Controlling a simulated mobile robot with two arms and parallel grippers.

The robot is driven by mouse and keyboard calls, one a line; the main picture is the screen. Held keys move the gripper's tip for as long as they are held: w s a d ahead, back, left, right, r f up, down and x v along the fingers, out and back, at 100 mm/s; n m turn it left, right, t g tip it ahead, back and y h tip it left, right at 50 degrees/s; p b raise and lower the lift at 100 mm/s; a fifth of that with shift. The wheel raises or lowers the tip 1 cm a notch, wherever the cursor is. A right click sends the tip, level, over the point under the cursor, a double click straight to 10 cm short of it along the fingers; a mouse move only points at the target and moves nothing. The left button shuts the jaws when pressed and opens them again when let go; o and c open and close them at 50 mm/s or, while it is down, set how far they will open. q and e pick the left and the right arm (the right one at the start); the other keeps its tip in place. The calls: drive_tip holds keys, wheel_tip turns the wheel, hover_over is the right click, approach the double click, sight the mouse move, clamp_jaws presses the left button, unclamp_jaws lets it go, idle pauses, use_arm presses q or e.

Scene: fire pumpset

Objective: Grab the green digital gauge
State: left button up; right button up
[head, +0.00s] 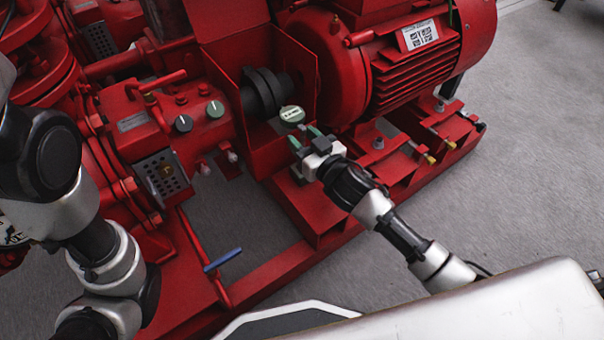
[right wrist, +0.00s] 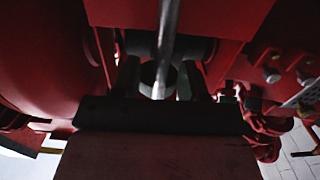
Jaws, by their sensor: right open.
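No gauge is visible between the fingers. The right wrist view is dark; it shows the two fingers (right wrist: 158,82) apart with a pale upright bar between or beyond them, and I cannot make out the gauge there. My left arm shows at the left, but its gripper does not.
Two small dials, one dark (head: 183,123) and one green (head: 215,109), sit on the red pump. The finned red motor (head: 415,65) stands behind my right gripper. The red base frame (head: 290,262) runs below. A blue-handled lever (head: 223,259) sticks up at the front. Grey floor is free at right.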

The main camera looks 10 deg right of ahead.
drive_tip(key=shift+b+x, duration=0.35)
drive_tip(key=shift+x, duration=0.8)
clamp_jaws()
idle(0.5)
drive_tip(key=shift+r, duration=0.1)
